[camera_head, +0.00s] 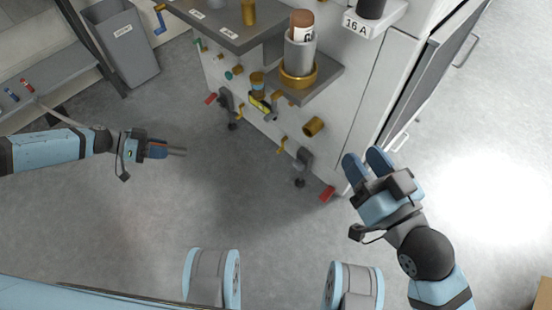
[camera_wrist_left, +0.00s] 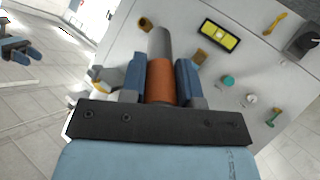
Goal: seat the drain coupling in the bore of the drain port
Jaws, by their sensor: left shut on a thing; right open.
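My left gripper (camera_head: 160,150) is shut on the drain coupling (camera_wrist_left: 160,72), a grey tube with an orange-brown band between the blue fingers. In the head view the coupling's grey end (camera_head: 178,151) points right, towards the white cabinet and apart from it. A brass cylinder (camera_head: 313,127) sticks out low on the cabinet front; it looks like the drain port, but I cannot be sure. In the left wrist view, brass fittings (camera_wrist_left: 145,24) show beyond the coupling, and I cannot tell a bore. My right gripper (camera_head: 366,160) is open and empty near the cabinet's lower right corner.
The white cabinet (camera_head: 345,120) carries small valves, a yellow level (camera_head: 260,105) and red-pedalled casters (camera_head: 327,193). A grey shelf holds a canister (camera_head: 300,50) in a brass ring. A grey bin (camera_head: 122,40) stands back left. Floor between my left gripper and the cabinet is clear.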

